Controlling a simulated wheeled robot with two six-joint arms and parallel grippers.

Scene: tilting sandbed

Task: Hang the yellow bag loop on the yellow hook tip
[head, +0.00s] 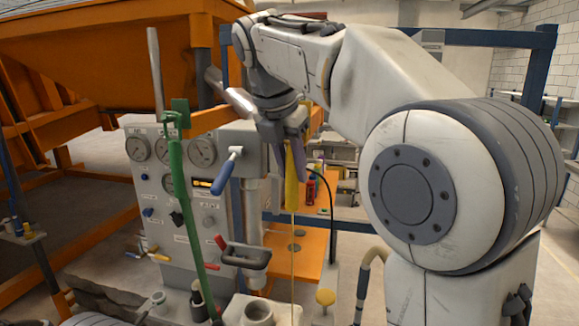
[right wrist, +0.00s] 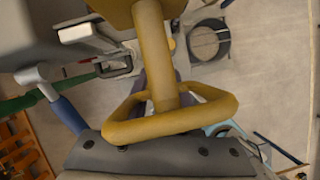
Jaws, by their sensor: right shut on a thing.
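My right gripper (head: 289,168) points down in front of the gauge panel and is shut on a yellow piece (head: 292,190), narrow and upright in the head view. A thin yellow line runs down from it to the bottom edge. In the right wrist view a yellow triangular loop (right wrist: 121,132) lies close to the camera, with a thick yellow bar (right wrist: 151,35) meeting it from the top. I take the held piece to be the yellow bag loop. A separate hook tip and a bag body cannot be made out. My left gripper is not in view.
A grey panel (head: 143,184) with gauges and knobs stands left of the gripper. The orange sandbed (head: 90,55) is at upper left. An orange bench (head: 312,248) stands behind.

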